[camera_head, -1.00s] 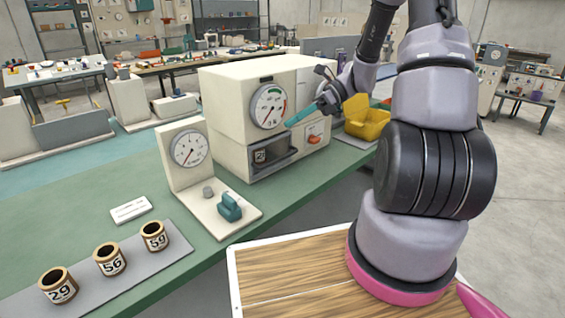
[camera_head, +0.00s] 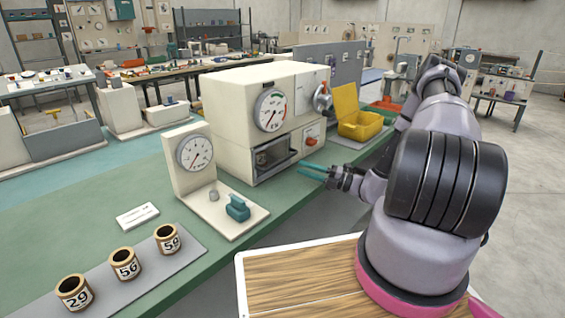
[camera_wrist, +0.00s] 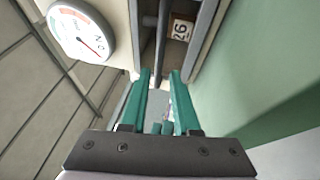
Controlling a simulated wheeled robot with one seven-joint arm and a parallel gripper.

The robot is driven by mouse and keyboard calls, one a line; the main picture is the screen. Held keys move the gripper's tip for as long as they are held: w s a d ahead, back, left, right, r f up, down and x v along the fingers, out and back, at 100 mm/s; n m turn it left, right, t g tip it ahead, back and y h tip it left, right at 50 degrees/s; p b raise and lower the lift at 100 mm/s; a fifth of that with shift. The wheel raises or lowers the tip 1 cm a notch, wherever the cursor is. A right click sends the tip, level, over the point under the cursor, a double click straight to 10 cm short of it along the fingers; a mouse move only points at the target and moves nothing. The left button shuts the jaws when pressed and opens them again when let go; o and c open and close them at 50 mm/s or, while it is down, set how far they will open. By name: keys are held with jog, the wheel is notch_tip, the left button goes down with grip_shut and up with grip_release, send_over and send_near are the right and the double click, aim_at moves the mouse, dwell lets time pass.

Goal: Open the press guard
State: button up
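The press (camera_head: 235,100) is a cream box with a round gauge and a window low on its front. The press guard (camera_head: 275,172) is the grey-framed cover at that window; I cannot tell how far it is open. In the wrist view, a dark bar (camera_wrist: 160,45) at the window runs towards the gap between my fingertips. A ring numbered 26 (camera_wrist: 181,29) sits inside the press. My gripper (camera_head: 301,169) has teal fingers, apart and empty, just right of the window. It also shows in the wrist view (camera_wrist: 160,75). Contact with the bar is unclear.
A gauge stand with a teal clamp (camera_head: 237,208) is left of the press. Several numbered rings (camera_head: 168,238) stand on a grey mat (camera_head: 190,258). A yellow bin (camera_head: 358,122) is right of the press. A wooden-topped surface (camera_head: 295,280) is in front.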

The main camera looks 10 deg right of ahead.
aim_at(282, 159)
jog(key=x, duration=0.9)
grip_shut()
dwell(1.2)
